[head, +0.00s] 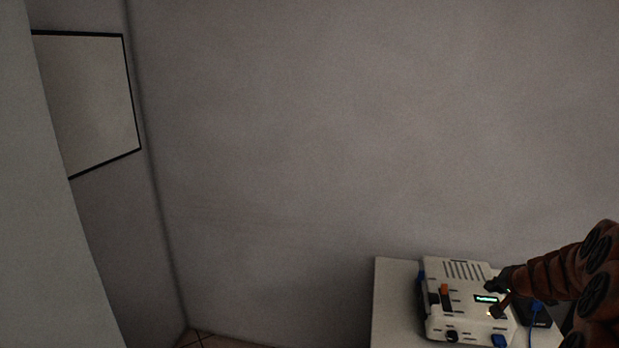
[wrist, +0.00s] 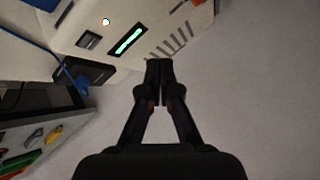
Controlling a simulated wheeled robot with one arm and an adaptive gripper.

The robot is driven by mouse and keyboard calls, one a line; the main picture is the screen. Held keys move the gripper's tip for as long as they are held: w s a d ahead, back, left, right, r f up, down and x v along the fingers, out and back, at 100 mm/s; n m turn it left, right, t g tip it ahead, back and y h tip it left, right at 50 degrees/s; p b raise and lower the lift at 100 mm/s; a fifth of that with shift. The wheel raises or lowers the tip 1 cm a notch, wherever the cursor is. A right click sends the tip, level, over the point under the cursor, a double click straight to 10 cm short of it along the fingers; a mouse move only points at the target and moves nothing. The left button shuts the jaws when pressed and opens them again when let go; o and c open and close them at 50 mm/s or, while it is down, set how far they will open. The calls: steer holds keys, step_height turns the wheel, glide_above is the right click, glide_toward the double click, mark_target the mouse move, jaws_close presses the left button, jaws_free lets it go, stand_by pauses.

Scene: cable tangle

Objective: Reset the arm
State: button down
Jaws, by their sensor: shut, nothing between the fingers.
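My gripper (wrist: 160,82) is shut and empty in the wrist view, its two fingertips together. In the head view my brown arm reaches in from the right edge, with the gripper in front of the white device. The white device (head: 458,304) stands on a light table (head: 394,300) at the bottom right. It has a lit green display (wrist: 128,39), an orange part (head: 444,289), a dark knob (head: 452,336) and vent slots. Whether the fingertips touch the device cannot be told.
A blue cable (wrist: 40,52) runs beside a small black box (wrist: 84,72) next to the device. A grey container with coloured items (wrist: 38,140) shows at the wrist view's lower left. A plain wall (head: 330,130) stands behind; a framed board (head: 90,100) hangs left.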

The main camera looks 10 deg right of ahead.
steer(key=s+a+r+n+g+y, duration=0.1)
steer(key=a+r+n+y, duration=0.15)
steer(key=a, duration=0.75)
steer(key=a+r+n+y, duration=0.1)
steer(key=a+r+n, duration=0.15)
steer(key=a, duration=0.75)
steer(key=s+a+r+n+g+y, duration=0.1)
steer(key=s+a+g, duration=0.1)
steer(key=s+a, duration=0.4)
steer(key=s+a+r+n+g+y, duration=0.15)
steer(key=s+a, duration=0.25)
steer(key=a, duration=0.4)
steer(key=s+a+n+g+h, duration=0.2)
steer(key=s+a+g, duration=0.35)
steer(key=s, duration=0.75)
steer(key=s+d+f+n+h, duration=0.1)
steer(key=s+h, duration=0.2)
steer(key=s, duration=1.2)
steer(key=shift+s+f+g, duration=0.25)
steer(key=shift+g, duration=0.15)
steer(key=shift+d, duration=0.1)
